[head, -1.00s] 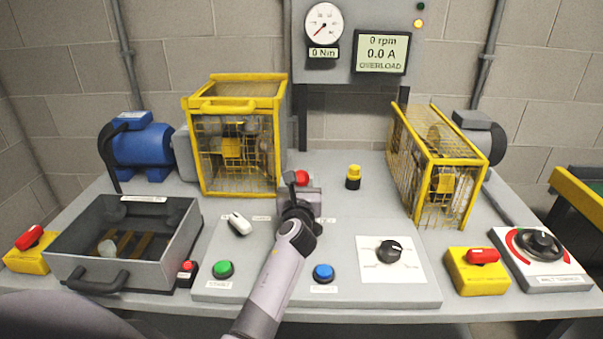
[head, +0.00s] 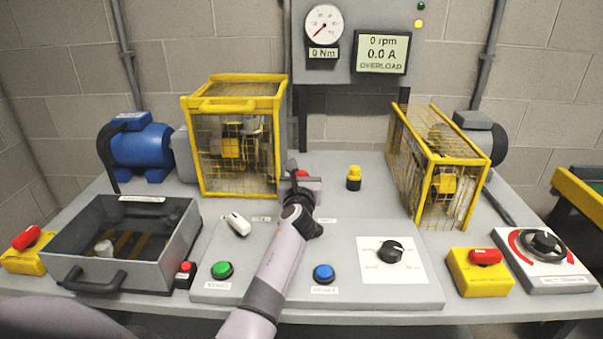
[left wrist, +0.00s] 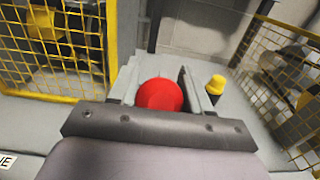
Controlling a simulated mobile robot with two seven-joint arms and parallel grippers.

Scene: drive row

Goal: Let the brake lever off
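A lever with a round red knob (head: 302,173) stands behind the middle of the control panel. The knob also shows in the left wrist view (left wrist: 160,95). My left gripper (head: 301,182) is at this knob, its arm reaching in from the bottom. In the left wrist view its two fingers (left wrist: 160,84) stand apart, one on each side of the knob. They look open around it; firm contact cannot be made out. The lever's shaft and base are mostly hidden by the gripper. My right gripper is not in view.
Yellow mesh cages (head: 236,150) and (head: 440,170) stand left and right of the lever. A yellow-topped post (head: 354,177) stands close to its right. The panel (head: 340,255) carries green and blue buttons and a dial. The display (head: 381,53) reads 0 rpm and OVERLOAD.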

